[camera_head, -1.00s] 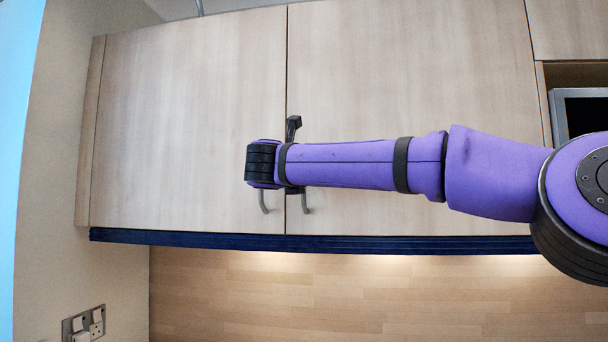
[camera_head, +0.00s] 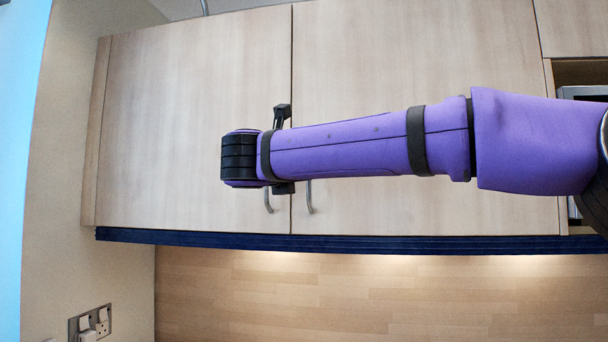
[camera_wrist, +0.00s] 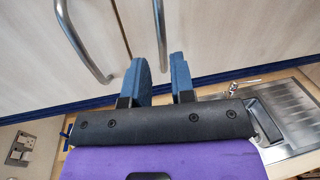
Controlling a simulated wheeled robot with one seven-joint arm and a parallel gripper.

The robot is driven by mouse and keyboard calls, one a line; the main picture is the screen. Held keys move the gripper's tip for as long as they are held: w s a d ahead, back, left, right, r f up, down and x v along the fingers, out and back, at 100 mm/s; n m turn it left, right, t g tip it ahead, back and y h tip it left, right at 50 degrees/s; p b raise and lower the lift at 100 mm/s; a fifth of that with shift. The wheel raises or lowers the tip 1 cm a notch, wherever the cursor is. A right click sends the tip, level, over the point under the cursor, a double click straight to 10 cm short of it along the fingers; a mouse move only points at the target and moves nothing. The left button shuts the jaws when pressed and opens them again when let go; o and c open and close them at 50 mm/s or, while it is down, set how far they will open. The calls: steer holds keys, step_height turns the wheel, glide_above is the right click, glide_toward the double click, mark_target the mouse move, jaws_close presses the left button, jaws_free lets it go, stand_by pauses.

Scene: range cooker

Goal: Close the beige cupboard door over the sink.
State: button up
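Two beige wall-cupboard doors hang side by side in the head view: a left door (camera_head: 190,80) and a right door (camera_head: 420,60). Both look flush with the cupboard front, with a thin dark seam between them. The left door's metal handle (camera_wrist: 82,42) and the right door's metal handle (camera_wrist: 160,28) show in the wrist view. My gripper (camera_wrist: 158,64) points up at the doors near the seam. Its two blue fingers are apart with a narrow gap, and the right handle's lower end appears in line with that gap. Contact cannot be told. My forearm hides part of the right door.
A steel sink (camera_wrist: 290,112) with a tap lies below at the right in the wrist view. A dark blue strip (camera_head: 400,244) runs under the cupboards. A wall socket (camera_head: 90,324) is at lower left. An appliance (camera_head: 583,92) sits in a niche at right.

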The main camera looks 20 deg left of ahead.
steer(key=s, duration=0.2)
steer(key=shift+s, duration=0.3)
steer(key=shift+r, duration=0.1)
steer(key=d+r+n+t+y, duration=0.2)
steer(key=d+r+n+y, duration=0.4)
steer(key=n, duration=0.7)
steer(key=s+d+f+n+g+y, duration=0.25)
steer(key=d+f+n+g, duration=0.4)
steer(key=d+n, duration=0.75)
steer(key=s+d+f+n+g+h, duration=0.2)
steer(key=s+d+f+n, duration=0.15)
steer(key=d+f, duration=0.6)
steer(key=s+d+f+n+g+h, duration=0.1)
steer(key=s+d+f+n+h, duration=0.35)
steer(key=d, duration=0.75)
steer(key=s+d+f+g+h, duration=0.2)
steer(key=s+d+f+g, duration=0.3)
steer(key=s+d+f, duration=0.8)
steer(key=shift+s, duration=0.45)
